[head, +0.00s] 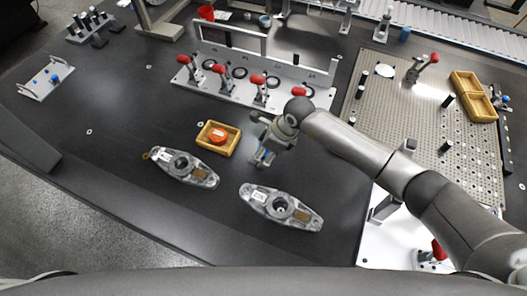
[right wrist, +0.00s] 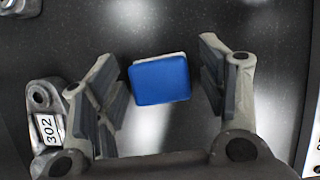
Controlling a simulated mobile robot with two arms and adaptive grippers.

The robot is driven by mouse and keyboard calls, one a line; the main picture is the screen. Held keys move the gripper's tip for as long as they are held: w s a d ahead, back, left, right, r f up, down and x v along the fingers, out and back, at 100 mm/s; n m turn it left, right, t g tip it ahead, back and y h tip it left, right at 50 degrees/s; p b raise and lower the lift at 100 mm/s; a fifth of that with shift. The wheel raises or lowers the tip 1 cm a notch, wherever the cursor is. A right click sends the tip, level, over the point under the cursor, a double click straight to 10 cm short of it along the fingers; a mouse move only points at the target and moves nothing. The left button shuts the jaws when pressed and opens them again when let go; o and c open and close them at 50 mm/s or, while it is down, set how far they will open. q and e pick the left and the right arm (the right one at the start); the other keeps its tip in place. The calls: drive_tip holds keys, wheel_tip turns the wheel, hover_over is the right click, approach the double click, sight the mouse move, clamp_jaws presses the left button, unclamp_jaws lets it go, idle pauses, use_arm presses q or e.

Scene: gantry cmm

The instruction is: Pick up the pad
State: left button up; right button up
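The pad (right wrist: 160,80) is a blue square block with a pale edge, lying on the dark table in the right wrist view. My right gripper (right wrist: 168,88) is open, with one finger on each side of the pad and gaps between them. In the head view my right gripper (head: 263,158) points down over the table, between the yellow tray and the right-hand metal casting. I cannot make out the pad there; the gripper seems to hide it. My left gripper is not in view.
Two metal castings (head: 185,168) (head: 281,208) lie near the gripper. A yellow tray (head: 232,146) with a red round piece is to its left. Behind stands a fixture with red-handled clamps (head: 258,96). A perforated plate (head: 410,125) is at right.

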drive_tip(key=c, duration=0.8)
drive_tip(key=shift+r, duration=0.1)
drive_tip(key=shift+r, duration=0.5)
drive_tip(key=shift+s+d+r+b, duration=0.5)
drive_tip(key=shift+s+r, duration=1.45)
drive_tip(key=shift+s, duration=0.35)
drive_tip(key=shift+s+d+r+b, duration=0.55)
drive_tip(key=shift+s+r, duration=1.45)
drive_tip(key=shift+s, duration=0.25)
drive_tip(key=shift+s+d+r+b, duration=0.5)
drive_tip(key=shift+s+r, duration=1.45)
drive_tip(key=shift+s, duration=0.35)
